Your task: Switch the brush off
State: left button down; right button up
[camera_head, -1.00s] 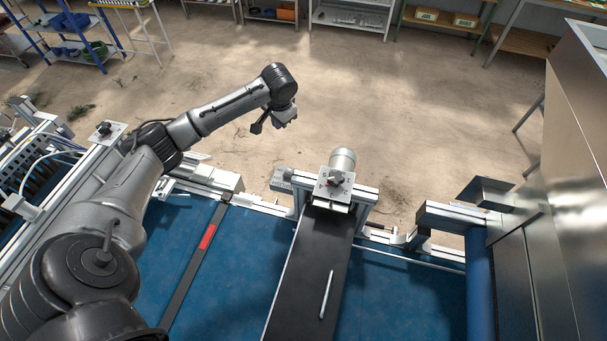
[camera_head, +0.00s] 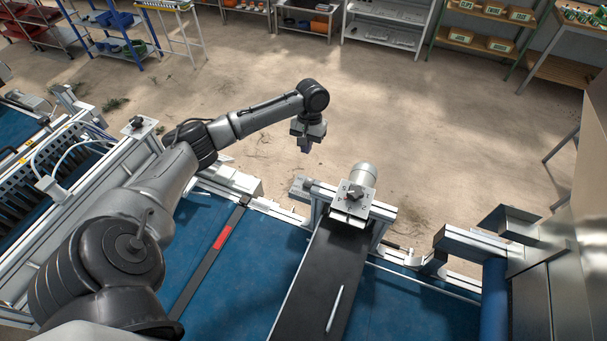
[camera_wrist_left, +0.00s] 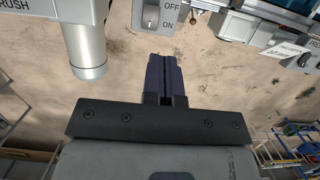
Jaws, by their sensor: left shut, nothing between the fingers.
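A switch box marked OFF and ON, with a small grey switch (camera_wrist_left: 151,17), shows at the top of the left wrist view. I cannot tell for sure which way the switch is set. Beside it, a grey plate (camera_wrist_left: 30,8) ends in the letters "RUSH", with a pale motor cylinder (camera_wrist_left: 86,50) below. In the head view the switch box (camera_head: 303,186) sits left of the motor (camera_head: 362,174). My left gripper (camera_head: 305,149) is shut and empty, apart from the box, above the floor beyond it. Its dark fingers (camera_wrist_left: 164,62) point toward the switch. My right gripper is not in view.
A metal cabinet (camera_head: 575,240) stands at the right. Shelves (camera_head: 388,25) line the back. Open floor (camera_head: 430,110) lies between.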

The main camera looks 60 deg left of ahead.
aim_at(302, 185)
pick_arm(q)
jog(key=p+x, duration=0.1)
jog(key=x, duration=1.3)
jog(key=shift+s, duration=0.1)
